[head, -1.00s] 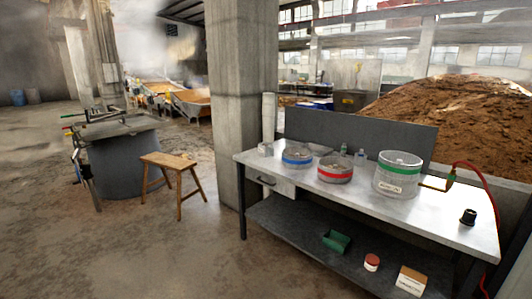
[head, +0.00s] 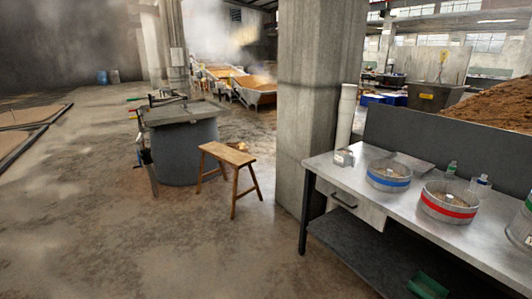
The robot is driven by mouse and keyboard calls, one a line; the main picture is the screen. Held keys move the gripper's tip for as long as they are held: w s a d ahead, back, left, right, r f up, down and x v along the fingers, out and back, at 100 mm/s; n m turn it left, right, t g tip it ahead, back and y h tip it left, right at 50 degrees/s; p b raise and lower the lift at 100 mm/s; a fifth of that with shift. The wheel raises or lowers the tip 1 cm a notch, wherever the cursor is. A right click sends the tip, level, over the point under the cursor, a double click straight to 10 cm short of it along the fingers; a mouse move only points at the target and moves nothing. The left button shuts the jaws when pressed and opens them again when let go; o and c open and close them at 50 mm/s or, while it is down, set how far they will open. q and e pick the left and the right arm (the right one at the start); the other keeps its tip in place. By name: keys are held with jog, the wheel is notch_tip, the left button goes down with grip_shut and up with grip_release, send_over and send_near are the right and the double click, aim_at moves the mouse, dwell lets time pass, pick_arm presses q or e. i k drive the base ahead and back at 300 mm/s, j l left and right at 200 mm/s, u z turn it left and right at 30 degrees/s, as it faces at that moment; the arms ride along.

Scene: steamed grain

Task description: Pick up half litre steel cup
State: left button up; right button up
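I cannot make out the half litre steel cup for certain in the head view. A small grey metallic item (head: 343,157) stands at the left end of the steel workbench (head: 400,211); it is too small to tell what it is. Neither of my grippers is in view.
A blue-banded container (head: 388,181) and a red-banded one (head: 448,213) stand on the workbench, with small bottles behind. A wooden stool (head: 228,153) stands left of the concrete pillar (head: 318,90). A large drum (head: 185,152) with items on top stands further left. The floor in front is open.

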aim_at(344, 157)
jog(key=i+j, duration=0.15)
jog(key=i, duration=1)
jog(key=i+j, duration=0.1)
jog(key=i, duration=1.05)
